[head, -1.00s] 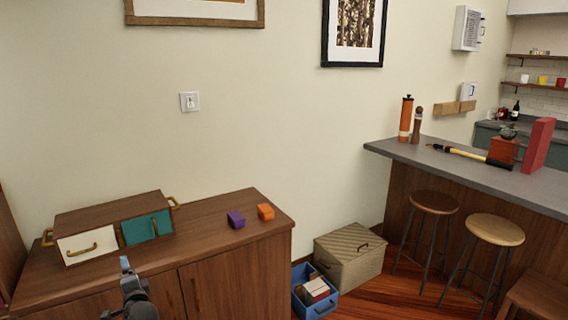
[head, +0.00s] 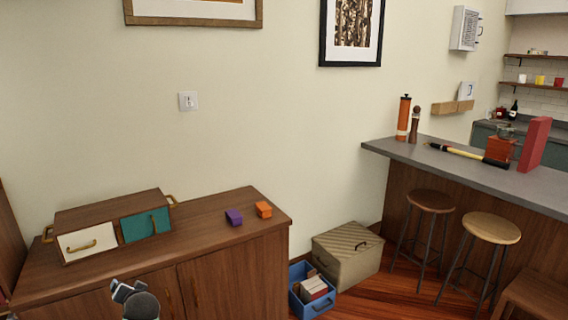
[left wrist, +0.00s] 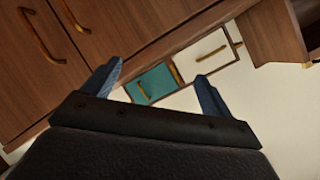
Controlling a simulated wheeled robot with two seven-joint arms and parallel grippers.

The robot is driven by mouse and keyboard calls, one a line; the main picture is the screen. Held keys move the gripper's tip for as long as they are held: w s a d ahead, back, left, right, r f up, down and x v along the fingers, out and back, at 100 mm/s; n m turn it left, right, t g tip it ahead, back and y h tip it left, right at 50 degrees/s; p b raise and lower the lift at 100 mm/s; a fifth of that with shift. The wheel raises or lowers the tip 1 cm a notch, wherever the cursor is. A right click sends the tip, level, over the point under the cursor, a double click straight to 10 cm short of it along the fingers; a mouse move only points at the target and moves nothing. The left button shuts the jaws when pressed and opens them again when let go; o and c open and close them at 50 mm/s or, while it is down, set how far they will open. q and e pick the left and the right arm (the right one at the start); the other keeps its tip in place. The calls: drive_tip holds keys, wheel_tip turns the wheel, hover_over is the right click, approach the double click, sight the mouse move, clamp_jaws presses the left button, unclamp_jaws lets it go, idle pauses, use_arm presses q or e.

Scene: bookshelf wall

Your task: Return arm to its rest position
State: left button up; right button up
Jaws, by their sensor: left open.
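My left gripper (head: 122,290) shows at the bottom of the head view, in front of the wooden cabinet (head: 235,275), with part of the arm cut off by the frame edge. In the left wrist view the left gripper (left wrist: 159,75) has its two blue fingers spread apart with nothing between them. Beyond the fingers are the cabinet doors and the small drawer box with a teal drawer (left wrist: 153,83) and a white drawer (left wrist: 202,55). My right gripper is not in view.
The drawer box (head: 110,212), a purple block (head: 234,217) and an orange block (head: 264,210) sit on the cabinet top. A blue bin (head: 313,305) and a lidded beige box (head: 347,255) stand on the floor. Two stools are by the grey counter (head: 465,170).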

use_arm(q)
drive_tip(key=s+d+f+n+g+h, duration=0.15)
drive_tip(key=s+d+h, duration=0.25)
drive_tip(key=s+d, duration=0.65)
drive_tip(key=s+d+f+m+g+h, duration=0.1)
drive_tip(key=s+d+f+g+h, duration=0.2)
drive_tip(key=s+d, duration=0.7)
drive_tip(key=s+d+f+g+h, duration=0.1)
drive_tip(key=s+d+f, duration=0.3)
drive_tip(key=s, duration=0.4)
drive_tip(key=s+d+f+m+g+h, duration=0.1)
drive_tip(key=s+d+f, duration=0.2)
drive_tip(key=s, duration=0.5)
drive_tip(key=s+d+f+g+h, duration=0.1)
drive_tip(key=s+d+f, duration=0.3)
drive_tip(key=s, duration=0.4)
drive_tip(key=shift+d+f+m, duration=0.35)
drive_tip(key=shift+d, duration=0.2)
